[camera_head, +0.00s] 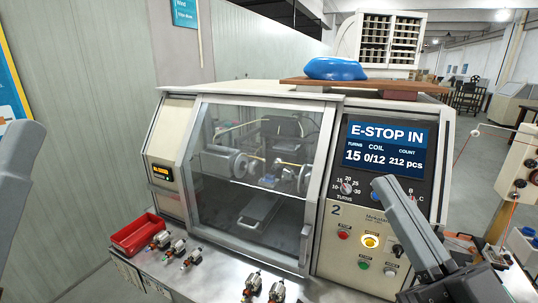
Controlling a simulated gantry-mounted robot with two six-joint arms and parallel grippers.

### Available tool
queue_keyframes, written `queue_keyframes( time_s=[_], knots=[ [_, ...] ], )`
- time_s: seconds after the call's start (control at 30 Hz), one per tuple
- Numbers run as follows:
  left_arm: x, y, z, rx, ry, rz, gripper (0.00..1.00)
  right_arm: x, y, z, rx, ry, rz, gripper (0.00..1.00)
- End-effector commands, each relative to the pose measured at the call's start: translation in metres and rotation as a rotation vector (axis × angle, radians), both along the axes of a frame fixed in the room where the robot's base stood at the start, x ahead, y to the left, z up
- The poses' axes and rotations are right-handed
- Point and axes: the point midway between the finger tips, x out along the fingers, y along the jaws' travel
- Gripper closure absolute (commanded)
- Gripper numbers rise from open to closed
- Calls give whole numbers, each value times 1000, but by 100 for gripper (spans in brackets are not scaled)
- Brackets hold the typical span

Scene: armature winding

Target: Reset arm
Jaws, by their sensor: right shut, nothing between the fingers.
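The winding machine's control panel (330,240) faces me below a blue display (384,146) that reads "E-STOP IN". My left gripper (30,130) shows only partly at the left edge.
The machine's glass door (262,165) is closed over the winding spindles. A red tray (135,233) and several small armatures (174,248) stand on the front ledge. A blue bag (336,69) lies on a board on top. A separate unit (516,160) stands at the right.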

Motion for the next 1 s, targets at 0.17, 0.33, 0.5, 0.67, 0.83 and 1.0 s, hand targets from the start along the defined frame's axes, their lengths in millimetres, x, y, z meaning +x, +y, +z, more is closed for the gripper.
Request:
queue_keyframes(
  time_s=[0.17, 0.33, 0.5, 0.67, 0.83, 1.0],
  knots=[
    [0, 0, 0, 0, 0, 0, 50, -86, -33, 88, 110, -295, -147, 100],
    [-1, 0, 85, 0, -2, 0, 50, -81, -36, 170, 144, -279, -138, 100],
    [0, 0, 139, 0, -1, 0, 50, -80, -37, 224, 143, -276, -139, 100],
    [0, 0, 156, 0, 0, 0, 50, -79, -37, 241, 142, -274, -139, 100],
    [0, 0, 152, 0, 1, 0, 50, -79, -37, 237, 141, -273, -140, 100],
    [0, 0, 152, 0, 1, 0, 50, -79, -37, 237, 141, -273, -140, 100]
  ],
)
